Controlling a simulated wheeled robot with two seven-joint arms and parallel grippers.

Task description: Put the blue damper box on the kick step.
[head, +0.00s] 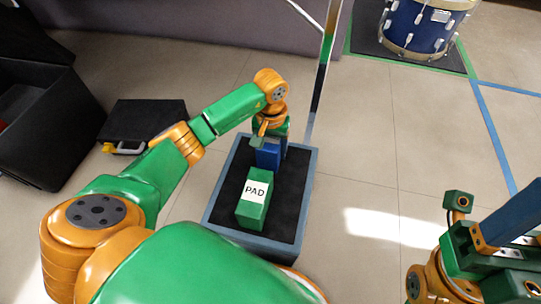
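The blue damper box (268,155) is upright at the far part of a low dark-topped platform with a grey-blue rim (309,195), which I take as the kick step. My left gripper (270,143) is above the box with its fingers at the box's upper sides, and looks shut on it. Part of the box is hidden by the gripper. I cannot tell whether its base touches the platform. A green box labelled PAD (254,200) stands nearer on the same platform. My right gripper (505,232) is at the lower right, away from the platform, partly cut off by the frame.
A flat black case (145,125) with a pale handle lies to the left, beside a large open black container (45,130). A blue drum (422,25) stands on a dark mat at the upper right. The floor right of the platform is clear. A thin upright pole (323,70) stands behind it.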

